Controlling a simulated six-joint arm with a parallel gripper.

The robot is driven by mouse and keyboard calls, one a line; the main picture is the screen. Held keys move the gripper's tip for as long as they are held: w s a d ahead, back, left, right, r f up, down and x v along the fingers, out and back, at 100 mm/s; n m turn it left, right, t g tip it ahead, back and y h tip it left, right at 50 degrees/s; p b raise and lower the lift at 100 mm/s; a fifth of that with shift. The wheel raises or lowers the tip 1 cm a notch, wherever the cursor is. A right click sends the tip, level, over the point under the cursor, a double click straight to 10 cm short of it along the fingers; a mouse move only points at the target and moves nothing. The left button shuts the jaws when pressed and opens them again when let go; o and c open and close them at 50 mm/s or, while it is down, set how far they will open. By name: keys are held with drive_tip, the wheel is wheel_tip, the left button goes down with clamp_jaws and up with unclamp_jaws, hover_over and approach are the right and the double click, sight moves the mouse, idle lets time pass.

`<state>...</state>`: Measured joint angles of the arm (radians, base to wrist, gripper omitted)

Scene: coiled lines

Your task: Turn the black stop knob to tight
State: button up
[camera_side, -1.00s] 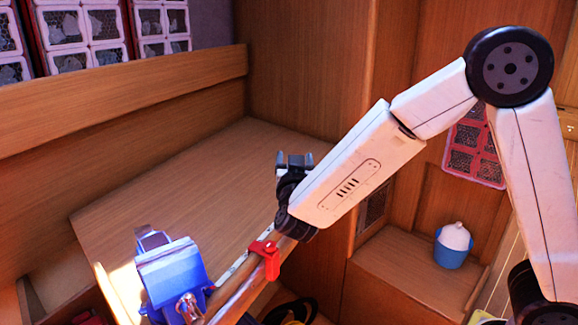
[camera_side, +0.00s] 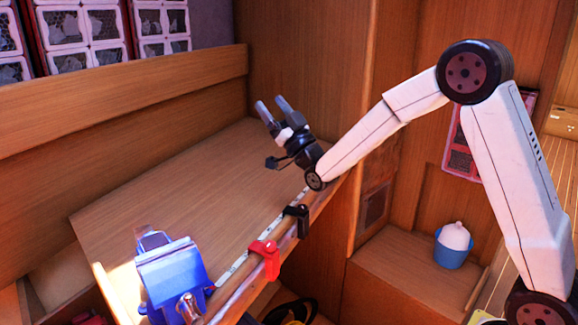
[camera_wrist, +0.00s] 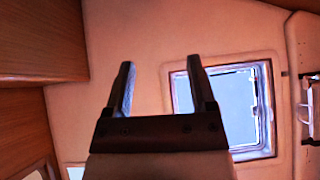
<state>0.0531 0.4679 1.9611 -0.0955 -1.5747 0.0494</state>
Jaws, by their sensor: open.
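The black stop knob (camera_side: 300,219) is a small black clamp-like piece on the rail along the bench's front edge, in the side view. A similar red stop (camera_side: 267,257) sits on the same rail, to its left and nearer the camera. My gripper (camera_side: 272,107) is above and behind the black stop, with its fingers pointing up and left, apart from both stops. The wrist view shows the two fingers (camera_wrist: 163,88) spread with nothing between them. Neither stop shows in the wrist view. The black stop's tightness cannot be told.
A blue vise (camera_side: 172,272) stands at the bench's front left. The wooden benchtop (camera_side: 180,190) is clear behind the rail. A blue cup-shaped container with a white top (camera_side: 453,246) sits on a lower ledge at right. A window (camera_wrist: 235,105) shows in the wrist view.

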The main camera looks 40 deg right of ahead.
drive_tip(key=s+d+f+n+g+y, duration=0.95)
drive_tip(key=f+n+g+y, duration=0.45)
drive_tip(key=g, duration=0.6)
drive_tip(key=m+y, duration=0.1)
approach(302, 207)
drive_tip(key=x, duration=0.2)
drive_tip(key=shift+w+f, duration=0.2)
drive_tip(key=shift+f, duration=0.05)
drive_tip(key=shift+a, duration=0.1)
drive_tip(key=shift+x, duration=3.8)
drive_tip(key=shift+r, duration=0.1)
clamp_jaws()
